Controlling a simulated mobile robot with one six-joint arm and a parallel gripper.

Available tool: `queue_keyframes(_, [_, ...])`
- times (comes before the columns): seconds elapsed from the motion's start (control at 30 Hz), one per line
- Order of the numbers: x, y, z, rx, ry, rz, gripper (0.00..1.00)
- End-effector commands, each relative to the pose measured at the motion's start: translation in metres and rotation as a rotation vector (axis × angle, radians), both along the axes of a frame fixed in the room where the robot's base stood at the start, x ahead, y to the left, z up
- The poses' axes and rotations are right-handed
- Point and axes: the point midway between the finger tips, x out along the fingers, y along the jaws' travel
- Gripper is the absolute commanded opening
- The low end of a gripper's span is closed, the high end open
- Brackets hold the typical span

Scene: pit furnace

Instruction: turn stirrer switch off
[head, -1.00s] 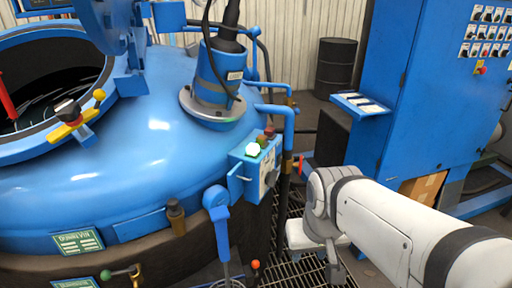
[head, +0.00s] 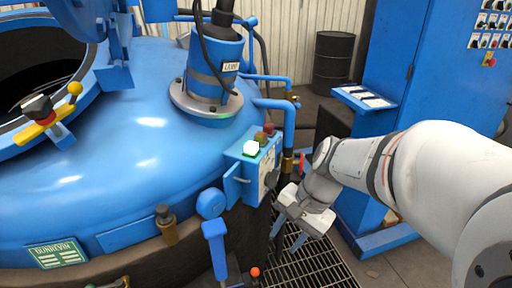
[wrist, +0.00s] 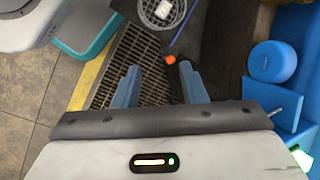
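A small blue control box (head: 243,186) stands at the right edge of the big blue vessel. A lit whitish-green lamp (head: 251,148) is on its top, with an olive and a dark red one behind. Its pale right face (head: 268,168) is seen at a slant, with a dark knob-like part (head: 272,180) on it. I cannot read which control is the stirrer switch. My gripper (head: 288,236) is just right of and below the box, apart from it, fingers pointing down. In the wrist view my gripper (wrist: 158,80) is open and empty, with its two blue fingers apart.
The blue vessel (head: 140,120) has an open hatch at left. A blue lever (head: 214,240) and an orange-red ball knob (head: 254,272) are near the box; the knob also shows in the wrist view (wrist: 170,59). Blue pipes (head: 289,125) rise behind. A cabinet (head: 425,70) stands right. Floor grating (head: 310,268) lies below.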

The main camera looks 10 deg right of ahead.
Motion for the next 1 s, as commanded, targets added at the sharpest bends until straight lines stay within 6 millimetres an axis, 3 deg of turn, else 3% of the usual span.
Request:
queue_keyframes(0.03, [0.017, 0.004, -0.022, 0.099, 0.093, -0.151, 0.38])
queue_keyframes(0.17, [0.065, 0.012, -0.04, 0.365, 0.328, -0.523, 0.38])
queue_keyframes(0.27, [0.108, 0.006, -0.054, 0.577, 0.52, -0.785, 0.38])
queue_keyframes(0.4, [0.171, -0.022, -0.074, 0.878, 0.783, -1.088, 0.38])
queue_keyframes(0.5, [0.206, -0.051, -0.086, 1.069, 0.941, -1.234, 0.38])
queue_keyframes(0.6, [0.23, -0.077, -0.096, 1.216, 1.06, -1.321, 0.38])
queue_keyframes(0.77, [0.249, -0.1, -0.103, 1.342, 1.156, -1.378, 0.38])
queue_keyframes(0.87, [0.255, -0.1, -0.104, 1.365, 1.174, -1.385, 0.38])
queue_keyframes(1.0, [0.265, -0.083, -0.103, 1.364, 1.177, -1.382, 0.38])
